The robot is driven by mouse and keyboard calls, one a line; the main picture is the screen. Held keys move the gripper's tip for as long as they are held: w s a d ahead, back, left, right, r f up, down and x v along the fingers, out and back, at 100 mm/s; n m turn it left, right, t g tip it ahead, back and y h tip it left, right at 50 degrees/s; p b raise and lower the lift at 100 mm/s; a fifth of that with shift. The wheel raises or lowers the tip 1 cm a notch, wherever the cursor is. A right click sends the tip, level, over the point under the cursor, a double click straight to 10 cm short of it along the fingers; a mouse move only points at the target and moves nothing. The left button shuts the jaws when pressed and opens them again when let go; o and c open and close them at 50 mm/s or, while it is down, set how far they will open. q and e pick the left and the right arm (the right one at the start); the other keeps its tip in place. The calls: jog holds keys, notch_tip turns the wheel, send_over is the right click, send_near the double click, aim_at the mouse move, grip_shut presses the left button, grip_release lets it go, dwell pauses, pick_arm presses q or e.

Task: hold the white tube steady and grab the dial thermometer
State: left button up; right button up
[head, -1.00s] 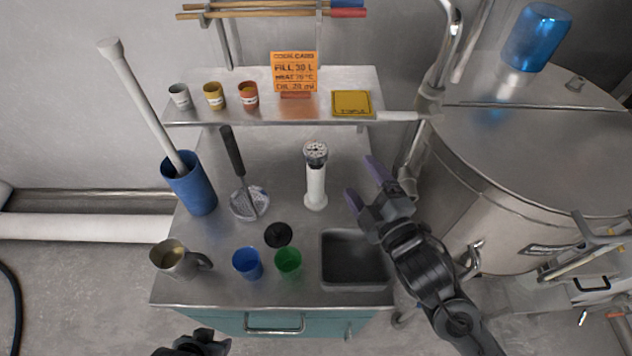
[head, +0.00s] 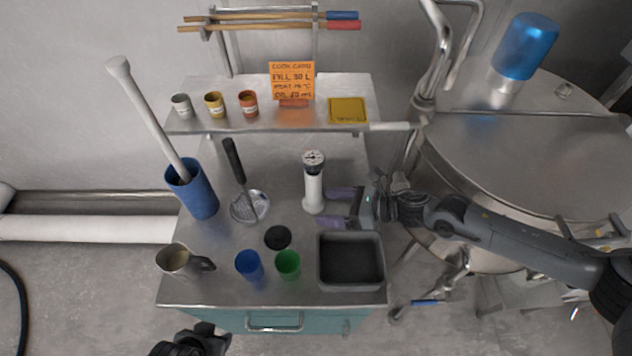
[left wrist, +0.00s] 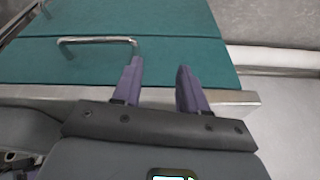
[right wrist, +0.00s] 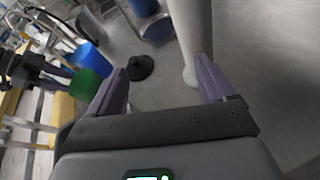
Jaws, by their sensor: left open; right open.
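The white tube (head: 313,193) stands upright on the steel table, with the round dial thermometer (head: 313,158) at its top. My right gripper (head: 334,207) is open, just right of the tube, its purple fingers pointing at it. In the right wrist view the tube (right wrist: 190,35) shows beyond the fingers, close to the right finger; I cannot tell whether they touch. My left gripper (left wrist: 158,82) is open and empty in front of the teal drawer. In the head view only part of the left arm shows at the bottom edge.
A grey tray (head: 351,260) lies just in front of my right gripper. A black disc (head: 277,237), blue cup (head: 249,265), green cup (head: 288,264) and metal jug (head: 178,261) stand near the front. A skimmer (head: 248,204) lies left of the tube. A shelf (head: 225,122) is behind.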

aim_at(317, 198)
jog(key=shift+n+h, duration=0.6)
jog(key=shift+h, duration=0.2)
jog(key=w+d, duration=0.1)
jog(key=d, duration=0.1)
jog(key=w+d+f, duration=0.1)
jog(key=w+d, duration=0.1)
jog(key=shift+p, duration=0.35)
jog(key=shift+w+d+f, duration=0.2)
jog(key=shift+w+d, duration=0.05)
jog(key=shift+w, duration=0.05)
jog(key=shift+w+a+f+b, duration=0.15)
jog(key=shift+a+f+b, duration=0.3)
jog(key=shift+b, duration=0.1)
jog(key=b+x, duration=0.4)
jog(key=x, duration=0.2)
jog(key=shift+f, duration=0.1)
pick_arm(q)
jog(key=shift+f+b, duration=0.65)
jog(key=shift+f, duration=2.05)
pick_arm(e)
jog(key=shift+x, duration=1.1)
jog(key=shift+w+a, duration=0.1)
jog(key=c, duration=1)
pick_arm(q)
jog(key=o, duration=0.8)
jog(key=shift+d, duration=0.1)
